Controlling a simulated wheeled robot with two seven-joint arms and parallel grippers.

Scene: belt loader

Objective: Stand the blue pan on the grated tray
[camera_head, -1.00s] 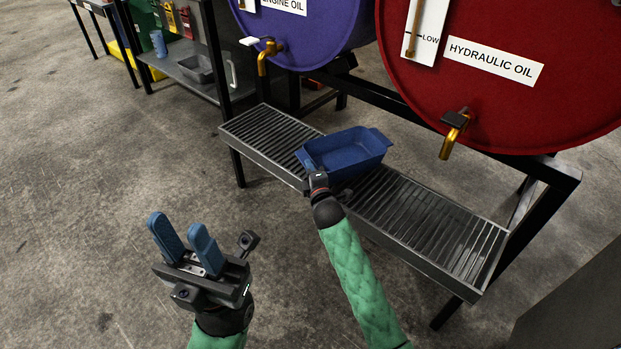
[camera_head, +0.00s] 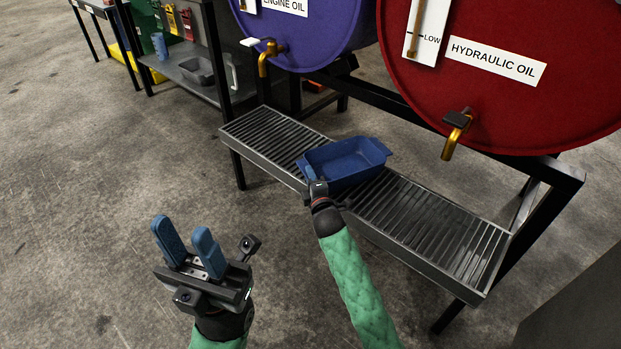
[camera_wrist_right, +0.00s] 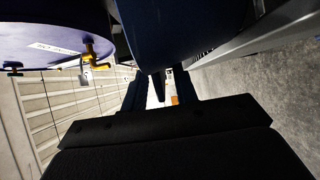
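The blue pan (camera_head: 348,160) is upright, open side up, over the middle of the grated tray (camera_head: 450,240). Its near left end reaches the tray's front edge; I cannot tell whether its base touches the grating. My right gripper (camera_head: 317,188) is at the pan's near end and appears shut on it, though the grip is mostly hidden. In the right wrist view the pan (camera_wrist_right: 175,35) fills the top centre, above the two fingers (camera_wrist_right: 158,88). My left gripper (camera_head: 188,248) is open and empty, low over the floor to the left.
A red hydraulic oil drum (camera_head: 520,60) with a brass tap (camera_head: 454,135) and a purple engine oil drum (camera_head: 305,30) with a tap (camera_head: 265,58) stand behind the tray. A shelf at upper left holds a grey pan (camera_head: 198,70). The tray is clear on both sides.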

